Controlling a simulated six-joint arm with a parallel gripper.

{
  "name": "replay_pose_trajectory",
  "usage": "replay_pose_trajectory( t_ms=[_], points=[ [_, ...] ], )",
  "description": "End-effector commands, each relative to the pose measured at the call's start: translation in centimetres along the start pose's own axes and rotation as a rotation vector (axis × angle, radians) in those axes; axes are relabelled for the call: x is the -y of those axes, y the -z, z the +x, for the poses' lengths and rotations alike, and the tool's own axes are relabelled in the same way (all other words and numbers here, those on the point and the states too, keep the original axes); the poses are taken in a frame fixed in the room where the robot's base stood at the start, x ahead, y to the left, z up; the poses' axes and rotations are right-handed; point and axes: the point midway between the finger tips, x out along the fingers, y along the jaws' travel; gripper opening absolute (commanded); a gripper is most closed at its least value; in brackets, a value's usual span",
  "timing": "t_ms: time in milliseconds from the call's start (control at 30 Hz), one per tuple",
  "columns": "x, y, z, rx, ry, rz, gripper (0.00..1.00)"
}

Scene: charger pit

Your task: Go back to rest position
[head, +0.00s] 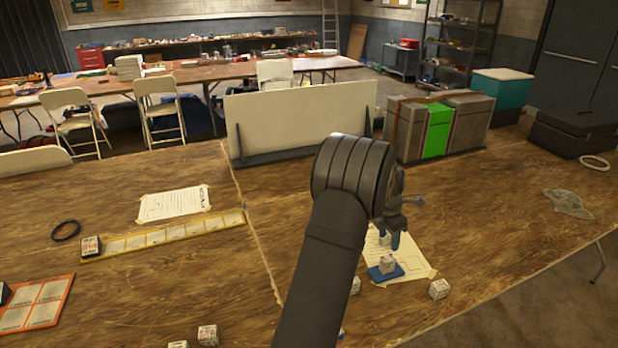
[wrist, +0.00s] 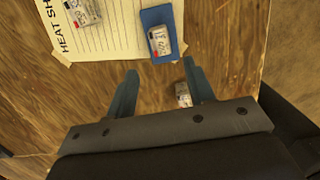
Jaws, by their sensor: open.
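My gripper (head: 398,222) is above the right part of the wooden table, near the paper sheet. In the wrist view my gripper (wrist: 160,72) has its two fingers spread apart, with nothing held between them. A small white printed block (head: 388,265) sits on a blue pad (head: 376,274) on the sheet, just below the gripper. In the wrist view this block (wrist: 159,41) and pad (wrist: 152,18) show ahead of the fingertips. Another white block (wrist: 86,12) is on the sheet (wrist: 110,35), and one more (wrist: 183,95) is partly hidden by the right finger.
A loose white block (head: 439,289) lies right of the sheet, near the table edge. An upright white panel (head: 300,118) and bins with a green front (head: 437,132) stand behind. A yellow strip (head: 165,235) and orange-edged card (head: 40,300) lie left.

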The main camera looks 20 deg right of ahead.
Motion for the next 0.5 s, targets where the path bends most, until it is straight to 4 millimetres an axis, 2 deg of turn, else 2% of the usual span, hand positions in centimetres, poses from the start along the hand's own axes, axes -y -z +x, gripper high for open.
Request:
replay_pose_trajectory(
  t_ms=[500],
  points=[
    [0.1, 0.1, 9.9, -0.002, 0.002, 0.0, 0.49]
  ],
)
